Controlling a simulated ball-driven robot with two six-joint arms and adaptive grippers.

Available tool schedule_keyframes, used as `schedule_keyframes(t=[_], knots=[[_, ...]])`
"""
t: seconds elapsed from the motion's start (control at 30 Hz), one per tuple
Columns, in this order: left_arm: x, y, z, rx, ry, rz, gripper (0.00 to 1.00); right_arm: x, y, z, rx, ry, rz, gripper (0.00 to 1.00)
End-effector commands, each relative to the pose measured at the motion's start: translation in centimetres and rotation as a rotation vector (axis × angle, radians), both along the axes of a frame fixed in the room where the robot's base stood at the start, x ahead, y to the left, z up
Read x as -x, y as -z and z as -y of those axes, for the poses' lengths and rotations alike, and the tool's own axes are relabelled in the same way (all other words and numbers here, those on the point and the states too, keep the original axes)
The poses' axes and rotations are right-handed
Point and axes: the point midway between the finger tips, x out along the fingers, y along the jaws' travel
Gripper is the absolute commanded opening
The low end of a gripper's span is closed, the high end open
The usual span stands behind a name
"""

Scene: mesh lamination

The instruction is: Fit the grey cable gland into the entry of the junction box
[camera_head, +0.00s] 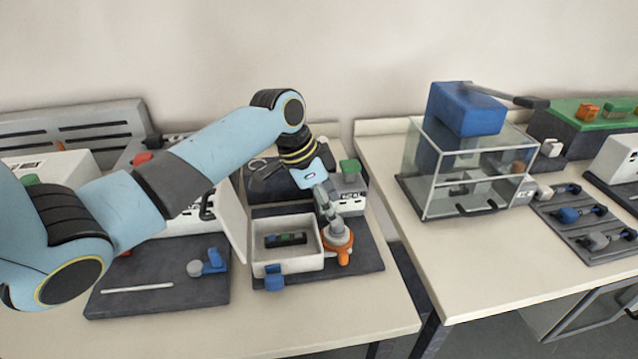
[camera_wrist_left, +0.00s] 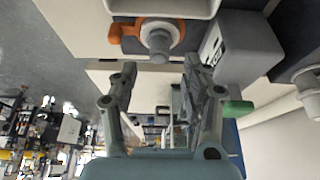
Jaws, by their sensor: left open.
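The junction box (camera_head: 257,257) is a white open-topped box on a dark mat, with a dark and green terminal strip inside. A grey, knobbed part that looks like the cable gland (camera_head: 338,240) stands beside its right wall, at an orange piece (camera_head: 344,257). In the left wrist view the grey part (camera_wrist_left: 160,46) has a pale collar and a stub, with the orange piece (camera_wrist_left: 124,33) beside it. I cannot tell whether it touches the box. My left gripper (camera_head: 332,218) points down just above it. In the wrist view its fingers (camera_wrist_left: 158,76) are apart and empty.
A blue fitting (camera_head: 274,279) is at the box's front. A grey unit with a green top (camera_head: 350,178) stands behind. Another dark mat (camera_head: 160,295) with a white rod is at left. A glass case (camera_head: 465,190) is on the right table, across a gap.

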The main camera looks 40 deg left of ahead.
Motion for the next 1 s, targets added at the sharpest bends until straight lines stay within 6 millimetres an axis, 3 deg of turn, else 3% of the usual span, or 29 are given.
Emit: schedule_keyframes(t=[0.2, 0.4, 1.0], knots=[[1.4, -4.4, -1.3, -0.004, 0.002, 0.001, 0.48, 0.0, -0.2, 0.2, 0.002, -0.001, 0.000, 0.40], [2.0, -6.3, -1.8, -0.001, 0.001, -0.001, 0.48, 0.0, -0.2, 0.4, 0.004, -0.002, 0.000, 0.40], [2.1, -6.6, -1.8, 0.001, 0.000, -0.001, 0.48, 0.0, -0.2, 0.4, 0.004, -0.002, 0.001, 0.40]])
